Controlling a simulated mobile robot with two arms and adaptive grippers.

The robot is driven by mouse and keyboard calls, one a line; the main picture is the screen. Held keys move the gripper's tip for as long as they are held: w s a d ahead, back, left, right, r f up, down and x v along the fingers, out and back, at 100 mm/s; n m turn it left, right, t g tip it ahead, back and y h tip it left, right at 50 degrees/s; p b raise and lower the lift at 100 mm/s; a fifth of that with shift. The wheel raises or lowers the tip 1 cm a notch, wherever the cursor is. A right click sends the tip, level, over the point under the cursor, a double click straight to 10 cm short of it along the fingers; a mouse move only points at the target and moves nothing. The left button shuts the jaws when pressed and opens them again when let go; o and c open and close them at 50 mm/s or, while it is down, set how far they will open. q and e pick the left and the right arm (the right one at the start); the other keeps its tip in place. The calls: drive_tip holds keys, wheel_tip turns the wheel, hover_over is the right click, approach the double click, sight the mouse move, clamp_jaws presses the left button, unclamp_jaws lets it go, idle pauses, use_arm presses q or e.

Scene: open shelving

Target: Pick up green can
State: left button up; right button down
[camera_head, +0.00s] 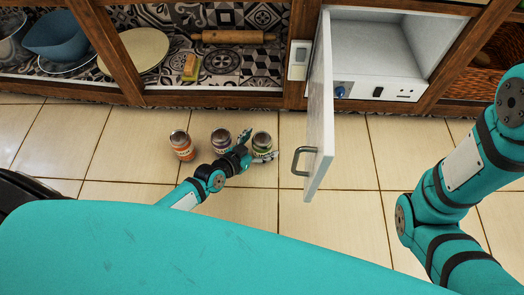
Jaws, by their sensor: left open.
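The green can (262,141) stands upright on the tiled floor, at the right end of a row of three. My left gripper (259,147) is open close to it, one finger on the can's left side and one in front of it toward the lower right. The can appears to be at the mouth of the fingers; I cannot tell whether they touch it. Part of its lower side is hidden by the gripper. My right arm (460,170) comes in at the right, but its gripper is out of view.
An orange can (181,146) and a purple can (221,140) stand left of the green one, the purple one close to my left gripper. A white appliance's open door (319,120) with a handle juts out at the right. Shelving (210,100) runs behind.

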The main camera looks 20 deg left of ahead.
use_arm(q)
drive_tip(key=shift+w+d+f, duration=0.2)
drive_tip(key=shift+w+f, duration=0.05)
drive_tip(key=shift+w, duration=0.25)
drive_tip(key=c, duration=1.5)
drive_tip(key=shift+r, duration=0.1)
drive_tip(key=shift+c, duration=0.5)
drive_tip(key=shift+r, duration=0.15)
